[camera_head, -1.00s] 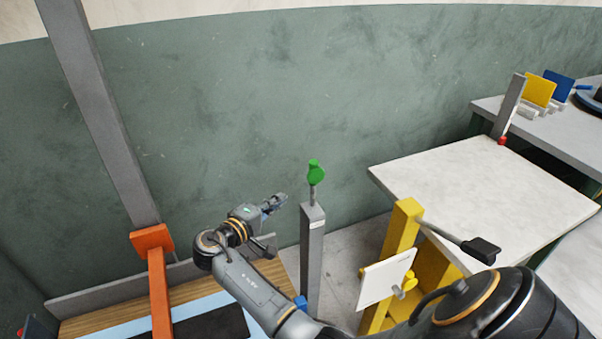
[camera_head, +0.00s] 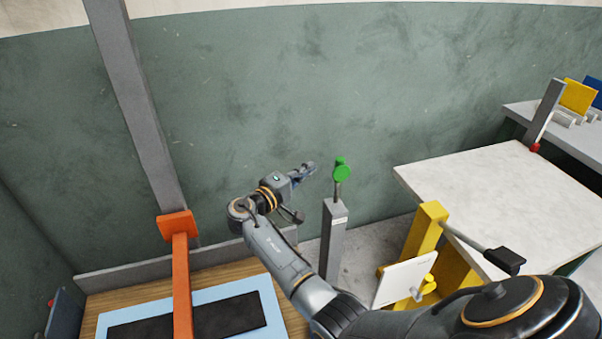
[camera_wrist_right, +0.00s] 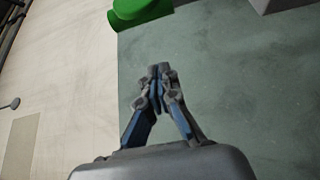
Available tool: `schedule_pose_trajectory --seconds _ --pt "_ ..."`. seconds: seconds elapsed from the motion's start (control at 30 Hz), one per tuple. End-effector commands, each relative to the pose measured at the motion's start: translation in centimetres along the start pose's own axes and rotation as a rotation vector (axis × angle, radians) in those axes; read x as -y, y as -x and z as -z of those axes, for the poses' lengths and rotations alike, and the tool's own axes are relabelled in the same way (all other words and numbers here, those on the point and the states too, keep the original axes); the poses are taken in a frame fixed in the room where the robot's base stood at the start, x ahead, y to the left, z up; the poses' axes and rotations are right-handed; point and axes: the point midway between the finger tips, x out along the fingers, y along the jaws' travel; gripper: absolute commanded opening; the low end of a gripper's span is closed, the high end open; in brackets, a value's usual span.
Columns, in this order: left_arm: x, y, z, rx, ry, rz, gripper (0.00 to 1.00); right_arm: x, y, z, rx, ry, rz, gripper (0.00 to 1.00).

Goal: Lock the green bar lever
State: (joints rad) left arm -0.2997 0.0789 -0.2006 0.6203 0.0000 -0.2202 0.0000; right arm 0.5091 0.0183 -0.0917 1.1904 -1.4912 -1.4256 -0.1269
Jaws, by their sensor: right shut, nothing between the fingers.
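The green bar lever (camera_head: 341,172) stands at the top of a grey post (camera_head: 333,240) near the middle of the head view. Its green end points up. In the right wrist view a green part (camera_wrist_right: 140,10) shows at the top edge, cut off by the frame. My right gripper (camera_head: 311,168) is just left of the green lever in the head view, with a gap between them. In the right wrist view its fingertips (camera_wrist_right: 159,72) are together with nothing between them. My left gripper is not in view.
An orange bar (camera_head: 181,275) lies across a light blue mat with a dark pad (camera_head: 238,316) at the lower left. A yellow stand (camera_head: 425,232) with a white plate (camera_head: 402,282) and a black-handled lever (camera_head: 505,260) is at the right, before a pale table (camera_head: 500,185).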

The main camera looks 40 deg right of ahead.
Motion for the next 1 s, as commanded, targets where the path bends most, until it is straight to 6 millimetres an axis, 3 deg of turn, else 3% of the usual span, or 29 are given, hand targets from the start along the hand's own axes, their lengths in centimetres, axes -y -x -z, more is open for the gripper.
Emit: schedule_pose_trajectory --seconds 0.23,0.5,1.0 --pt "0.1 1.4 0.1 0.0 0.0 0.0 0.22 -0.3 -5.4 -0.1 0.002 0.002 -0.001 0.0" --pt "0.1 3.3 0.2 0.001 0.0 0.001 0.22 -0.1 -3.8 -3.2 0.0 0.001 0.001 0.0" --pt "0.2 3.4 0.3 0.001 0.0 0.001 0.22 0.1 -3.6 -3.8 0.0 -0.001 0.0 0.0"
